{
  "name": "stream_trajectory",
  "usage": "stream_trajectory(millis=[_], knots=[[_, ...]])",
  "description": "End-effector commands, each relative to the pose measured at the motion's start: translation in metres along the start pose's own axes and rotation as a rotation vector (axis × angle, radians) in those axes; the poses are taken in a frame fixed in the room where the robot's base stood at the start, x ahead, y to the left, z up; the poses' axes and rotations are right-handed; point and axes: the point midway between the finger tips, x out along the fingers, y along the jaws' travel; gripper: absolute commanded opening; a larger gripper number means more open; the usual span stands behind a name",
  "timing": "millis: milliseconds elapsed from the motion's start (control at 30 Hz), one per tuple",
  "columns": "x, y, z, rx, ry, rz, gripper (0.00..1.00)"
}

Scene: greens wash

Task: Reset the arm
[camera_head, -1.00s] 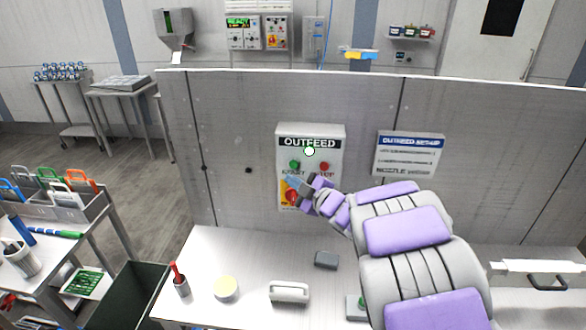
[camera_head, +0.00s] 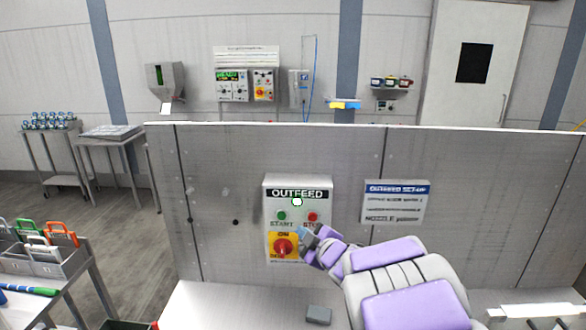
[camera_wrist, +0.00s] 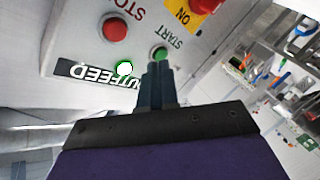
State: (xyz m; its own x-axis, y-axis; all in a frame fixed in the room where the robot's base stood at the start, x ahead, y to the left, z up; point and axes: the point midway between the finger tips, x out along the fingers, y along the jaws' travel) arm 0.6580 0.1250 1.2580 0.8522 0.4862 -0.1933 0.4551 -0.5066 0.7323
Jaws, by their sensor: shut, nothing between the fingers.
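My arm reaches up from the lower right in the head view, and my gripper (camera_head: 306,234) is in front of the outfeed control box (camera_head: 320,188). The box has a green START button (camera_head: 282,216), a red STOP button (camera_head: 312,217), a red rotary knob on yellow (camera_head: 283,248) and a lit white-green lamp (camera_head: 297,201). In the wrist view my gripper (camera_wrist: 156,66) is shut and empty. Its tips appear close to the green START button (camera_wrist: 160,53); I cannot tell whether they touch it.
A grey panel (camera_head: 220,260) carries the box and a set-up sign (camera_head: 395,202). A metal bench (camera_head: 220,305) with a grey block (camera_head: 318,314) lies below. A tool tray (camera_head: 40,260) stands at left.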

Motion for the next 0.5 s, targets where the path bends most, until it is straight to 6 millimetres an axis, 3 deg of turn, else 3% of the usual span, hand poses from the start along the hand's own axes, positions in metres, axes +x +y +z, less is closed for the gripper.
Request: stream_trajectory(millis=[100,267,367,500], knots=[[-0.034,0.025,0.031,0.066,-0.206,0.058,0.00],[-0.092,0.037,0.070,0.200,-0.479,0.112,0.00],[-0.134,0.032,0.088,0.303,-0.639,0.130,0.00],[-0.198,0.009,0.105,0.465,-0.850,0.129,0.00]])
